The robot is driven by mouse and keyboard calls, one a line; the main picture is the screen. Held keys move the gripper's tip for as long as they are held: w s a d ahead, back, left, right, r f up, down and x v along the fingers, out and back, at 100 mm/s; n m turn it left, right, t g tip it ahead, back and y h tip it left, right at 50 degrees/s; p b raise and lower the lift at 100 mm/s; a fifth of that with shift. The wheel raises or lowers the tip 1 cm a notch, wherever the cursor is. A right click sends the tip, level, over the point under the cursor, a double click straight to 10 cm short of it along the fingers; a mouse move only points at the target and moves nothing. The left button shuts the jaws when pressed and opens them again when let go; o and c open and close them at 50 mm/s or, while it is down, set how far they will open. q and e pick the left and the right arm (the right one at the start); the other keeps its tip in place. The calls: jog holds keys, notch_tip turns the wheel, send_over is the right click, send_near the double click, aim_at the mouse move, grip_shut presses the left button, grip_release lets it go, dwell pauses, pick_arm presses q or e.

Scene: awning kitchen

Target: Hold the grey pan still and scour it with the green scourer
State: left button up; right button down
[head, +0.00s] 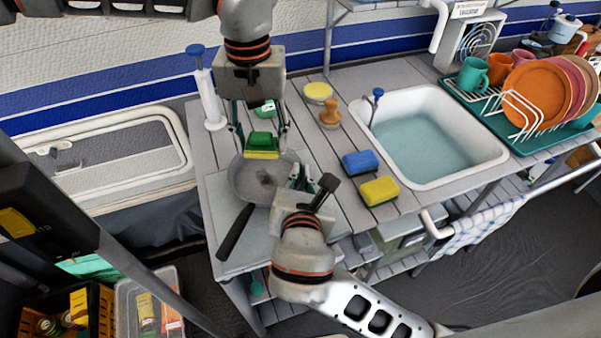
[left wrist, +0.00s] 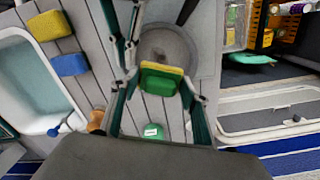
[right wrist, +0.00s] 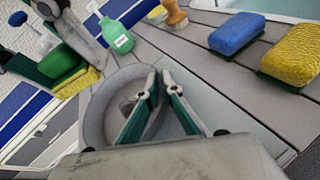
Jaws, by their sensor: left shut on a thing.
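The grey pan (head: 245,178) lies on the left part of the counter, its dark handle (head: 235,232) pointing toward the lower left. A darker stain marks its floor. My left gripper (head: 262,143) is shut on the green scourer (head: 262,138), yellow side down, over the pan's far side; the scourer also shows in the left wrist view (left wrist: 161,82). Whether it touches the pan is unclear. My right gripper (right wrist: 160,74) is at the pan's right side, its fingertips close together at the rim; whether they pinch the rim is hidden.
A blue sponge (head: 360,162) and a yellow sponge (head: 380,190) lie right of the pan. The sink (head: 475,158) and dish rack (head: 520,128) are farther right.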

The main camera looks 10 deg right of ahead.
pick_arm(q)
send_over(259, 178)
jog(key=shift+w+f, duration=0.1)
jog(key=shift+f, duration=3.4)
jog(key=shift+f, duration=0.95)
jog(key=shift+s+d, duration=0.3)
jog(key=shift+d, duration=0.4)
jog(key=shift+s+d, duration=0.3)
jog(key=shift+d, duration=0.35)
jog(key=shift+s+d+r, duration=0.15)
jog(key=shift+s+d, duration=0.2)
jog(key=shift+d, duration=0.15)
pick_arm(e)
jog(key=shift+a, duration=0.2)
pick_arm(q)
jog(key=shift+w+a, duration=0.3)
jog(key=shift+a, duration=0.25)
jog(key=shift+w+a, duration=0.25)
jog(key=shift+a, duration=0.3)
jog(key=shift+w+a, duration=0.35)
jog(key=shift+a, duration=0.35)
pick_arm(e)
jog(key=shift+d, duration=0.15)
